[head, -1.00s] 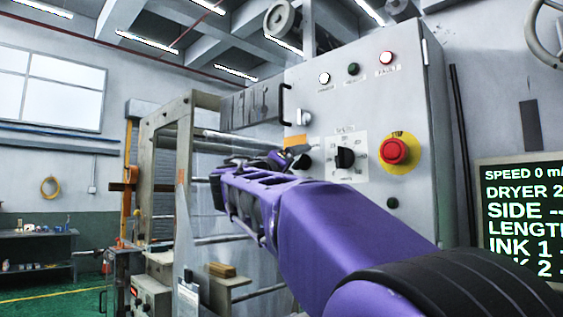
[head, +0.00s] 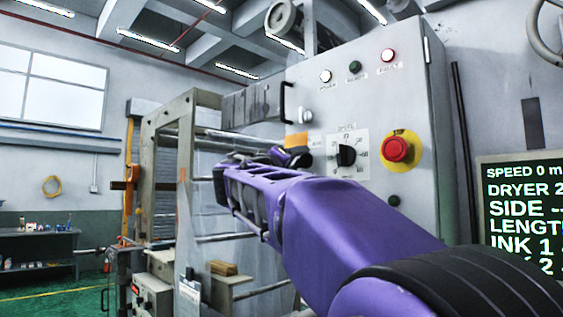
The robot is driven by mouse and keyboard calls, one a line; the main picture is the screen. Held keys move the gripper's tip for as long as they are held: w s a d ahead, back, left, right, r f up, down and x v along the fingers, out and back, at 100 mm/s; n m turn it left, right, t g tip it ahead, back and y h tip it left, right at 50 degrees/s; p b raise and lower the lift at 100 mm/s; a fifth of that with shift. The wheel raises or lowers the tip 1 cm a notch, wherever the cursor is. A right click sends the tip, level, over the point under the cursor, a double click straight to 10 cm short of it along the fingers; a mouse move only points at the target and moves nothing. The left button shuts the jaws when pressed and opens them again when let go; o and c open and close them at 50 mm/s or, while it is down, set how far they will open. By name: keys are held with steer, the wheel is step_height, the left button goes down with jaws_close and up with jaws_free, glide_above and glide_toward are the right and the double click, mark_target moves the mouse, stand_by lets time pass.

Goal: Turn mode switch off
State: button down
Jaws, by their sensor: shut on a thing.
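My gripper (head: 283,156) is at the end of my purple arm, at the lower left of the grey control panel (head: 410,70). It is shut on the mode switch (head: 303,160), a dark knob beneath an orange plate on the panel's left side. The arm and fingers hide part of this knob, and I cannot read its pointer position.
A black dial (head: 346,155) on a white scale and a red emergency button (head: 396,149) on a yellow disc are to the right. A pale knob (head: 305,115) is above. A black handle (head: 286,102) sticks out nearby. A machine frame (head: 160,150) stands left.

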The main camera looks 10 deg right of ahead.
steer(key=n+y, duration=0.2)
steer(key=n, duration=0.3)
steer(key=shift+r, duration=0.15)
steer(key=n+g, duration=0.1)
steer(key=n, duration=0.1)
steer(key=n+y, duration=0.1)
steer(key=n, duration=0.1)
steer(key=shift+r+n+g, duration=0.1)
steer(key=shift+n+g, duration=0.3)
steer(key=n+g, duration=0.1)
steer(key=n, duration=0.2)
steer(key=shift+n+g+y, duration=0.3)
steer(key=shift+n+g, duration=0.5)
steer(key=shift+n, duration=0.3)
steer(key=shift+r+n+g, duration=0.1)
steer(key=shift+n+g, duration=0.3)
steer(key=shift+n, duration=0.3)
steer(key=shift+c, duration=1.2)
jaws_free()
steer(key=v, duration=1.7)
steer(key=shift+s+a, duration=0.15)
